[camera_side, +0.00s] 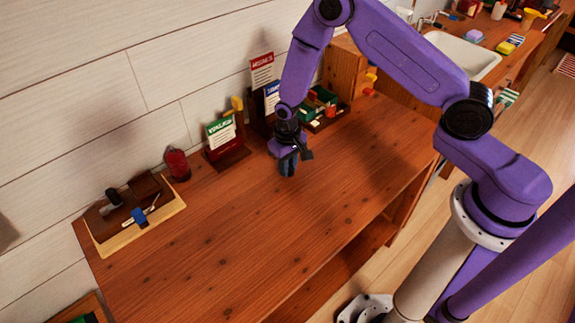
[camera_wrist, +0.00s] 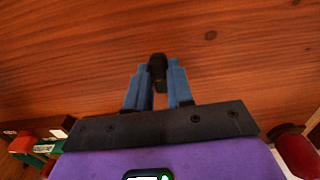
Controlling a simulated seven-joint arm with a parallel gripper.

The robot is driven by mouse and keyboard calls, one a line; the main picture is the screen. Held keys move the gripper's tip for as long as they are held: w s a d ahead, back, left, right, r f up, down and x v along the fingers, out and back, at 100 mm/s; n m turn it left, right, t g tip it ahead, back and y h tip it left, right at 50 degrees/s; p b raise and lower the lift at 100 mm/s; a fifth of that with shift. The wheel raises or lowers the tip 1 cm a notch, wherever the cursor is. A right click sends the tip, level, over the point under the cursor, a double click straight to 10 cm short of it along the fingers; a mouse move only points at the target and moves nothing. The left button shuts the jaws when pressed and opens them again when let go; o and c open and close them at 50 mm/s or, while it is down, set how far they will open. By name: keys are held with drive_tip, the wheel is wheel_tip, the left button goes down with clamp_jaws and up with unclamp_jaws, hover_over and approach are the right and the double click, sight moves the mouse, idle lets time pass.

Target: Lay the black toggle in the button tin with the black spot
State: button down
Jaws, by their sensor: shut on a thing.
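My gripper (camera_side: 288,167) hangs above the middle of the wooden desk, in front of the upright cards. In the wrist view its two blue fingers (camera_wrist: 158,84) are shut on a small dark piece, which looks like the black toggle (camera_wrist: 157,67). The toggle sticks out a little past the fingertips, with bare desk wood behind it. In the side view the toggle is too small and dark to tell from the fingers. I cannot make out a button tin with a black spot in either view.
A tray with green and dark boxes (camera_side: 325,118) stands behind my gripper at the right. A green-headed card (camera_side: 221,132), a dark red jar (camera_side: 177,164) and a board with small tools (camera_side: 133,213) line the back left. The desk's front and middle (camera_side: 250,240) are clear.

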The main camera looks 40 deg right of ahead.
drive_tip(key=shift+f, duration=0.3)
drive_tip(key=c, duration=1)
unclamp_jaws()
drive_tip(key=shift+r, duration=0.1)
drive_tip(key=s+a+r+n, duration=0.1)
drive_tip(key=s+r+n, duration=0.15)
drive_tip(key=r, duration=0.65)
drive_tip(key=s+a+r+n, duration=0.1)
drive_tip(key=s+r, duration=0.3)
drive_tip(key=r, duration=0.6)
drive_tip(key=s+d+r+n, duration=0.2)
drive_tip(key=s+n, duration=0.1)
drive_tip(key=s, duration=0.4)
drive_tip(key=s+d+r+n, duration=0.2)
drive_tip(key=s+r, duration=0.1)
drive_tip(key=s, duration=0.5)
drive_tip(key=s+d+r+n, duration=0.2)
drive_tip(key=s+r+n, duration=0.1)
drive_tip(key=s, duration=0.5)
drive_tip(key=shift+r+n, duration=0.25)
drive_tip(key=shift+n, duration=0.1)
drive_tip(key=shift+o, duration=0.6)
drive_tip(key=shift+s+d, duration=0.35)
